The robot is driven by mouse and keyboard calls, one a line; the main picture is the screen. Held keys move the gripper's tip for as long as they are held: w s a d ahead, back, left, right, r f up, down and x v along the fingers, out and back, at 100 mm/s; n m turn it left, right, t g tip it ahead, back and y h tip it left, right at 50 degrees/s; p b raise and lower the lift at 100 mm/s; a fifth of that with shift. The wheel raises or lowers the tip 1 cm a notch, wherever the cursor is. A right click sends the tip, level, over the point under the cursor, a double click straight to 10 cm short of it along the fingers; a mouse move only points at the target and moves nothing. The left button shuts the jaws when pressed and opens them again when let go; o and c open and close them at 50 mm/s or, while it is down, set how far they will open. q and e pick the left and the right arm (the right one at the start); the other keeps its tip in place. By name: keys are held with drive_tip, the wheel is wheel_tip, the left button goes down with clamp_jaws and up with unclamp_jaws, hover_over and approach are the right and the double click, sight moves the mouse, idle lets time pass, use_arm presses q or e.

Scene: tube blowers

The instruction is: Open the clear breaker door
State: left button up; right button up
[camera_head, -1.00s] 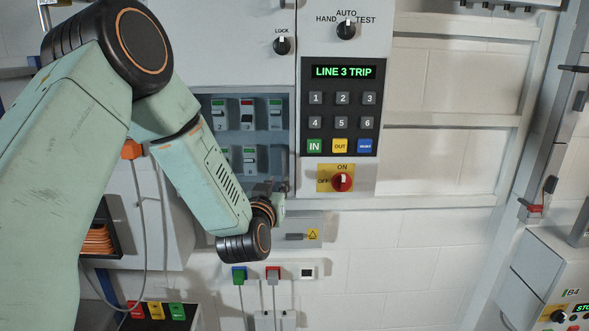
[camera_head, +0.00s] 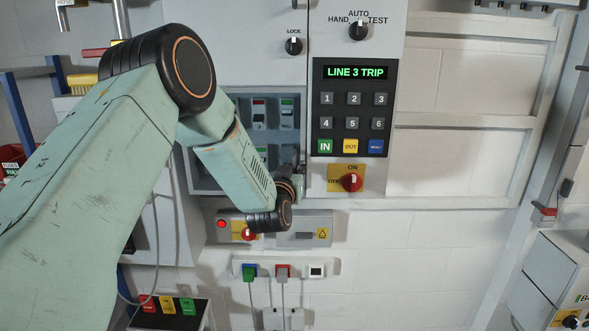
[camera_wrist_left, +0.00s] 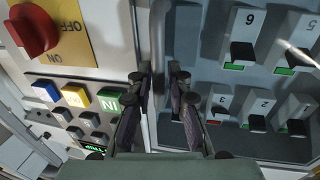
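The breaker box (camera_head: 207,182) sits in the grey cabinet behind my left forearm. Its breakers (camera_head: 259,112) show in rows, partly hidden by the arm. The clear door itself is hard to make out; a pale glare streak crosses the breakers in the left wrist view. There, a grey upright bar, seemingly the door handle (camera_wrist_left: 158,40), stands at the edge between breakers and keypad panel. My left gripper (camera_wrist_left: 157,78) has its fingers apart, one on each side of this bar; contact is unclear. In the head view the left gripper (camera_head: 299,183) is small and mostly hidden by the wrist.
Right of the box are a keypad (camera_head: 352,107) reading LINE 3 TRIP and a red rotary switch (camera_head: 351,183), close to the gripper. The wall at right (camera_head: 435,165) is fairly clear behind white rails.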

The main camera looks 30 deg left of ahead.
use_arm(q)
drive_tip(key=shift+s+a+r, duration=0.1)
drive_tip(key=shift+s, duration=0.1)
drive_tip(key=shift+d, duration=0.35)
clamp_jaws()
drive_tip(key=shift+a, duration=0.1)
